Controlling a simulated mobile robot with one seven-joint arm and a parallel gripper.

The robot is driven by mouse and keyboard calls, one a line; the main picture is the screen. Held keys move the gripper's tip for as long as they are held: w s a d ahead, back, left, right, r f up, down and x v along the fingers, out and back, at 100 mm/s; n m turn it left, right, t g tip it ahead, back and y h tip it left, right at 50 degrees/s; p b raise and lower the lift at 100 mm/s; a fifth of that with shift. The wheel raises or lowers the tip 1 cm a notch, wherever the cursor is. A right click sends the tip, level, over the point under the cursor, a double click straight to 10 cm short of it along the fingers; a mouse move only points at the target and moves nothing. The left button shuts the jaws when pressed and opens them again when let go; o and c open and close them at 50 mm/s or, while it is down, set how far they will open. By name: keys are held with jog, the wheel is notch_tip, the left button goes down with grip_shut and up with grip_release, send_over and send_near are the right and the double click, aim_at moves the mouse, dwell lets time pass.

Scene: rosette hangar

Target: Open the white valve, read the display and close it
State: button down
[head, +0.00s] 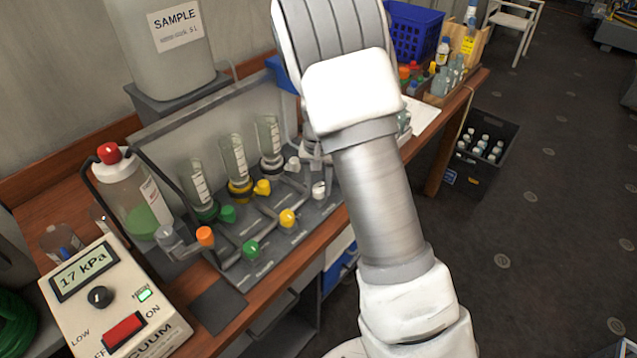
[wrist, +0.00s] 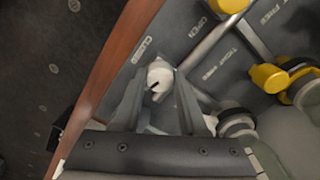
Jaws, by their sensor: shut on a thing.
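The front white valve knob (head: 319,188) shows in the head view at the right end of the grey manifold panel. In the wrist view, the white knob (wrist: 159,72) sits between the two fingers of my gripper (wrist: 161,84). My gripper is shut on this knob, with a finger at each side. The display (head: 85,273) on the vacuum box reads 17 kPa.
Green valves (head: 251,249) and yellow valves (head: 288,217) stand left of the white one. A vacuum box (head: 118,310) has a red switch and lit green lamp. A bottle (head: 131,194) with green liquid and a SAMPLE tank (head: 165,45) stand behind. A blue basket (head: 414,32) is far right.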

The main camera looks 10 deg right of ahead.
jog(key=m+p, duration=0.1)
jog(key=m, duration=0.3)
jog(key=shift+r+m+p, duration=0.15)
jog(key=shift+m+p, duration=0.15)
jog(key=m+p, duration=0.1)
jog(key=m, duration=0.2)
jog(key=shift+m, duration=0.4)
jog(key=m+p, duration=0.2)
jog(key=m, duration=0.2)
jog(key=shift+m+p, duration=0.65)
jog(key=shift+m, duration=0.85)
jog(key=shift+c, duration=2.2)
grip_release()
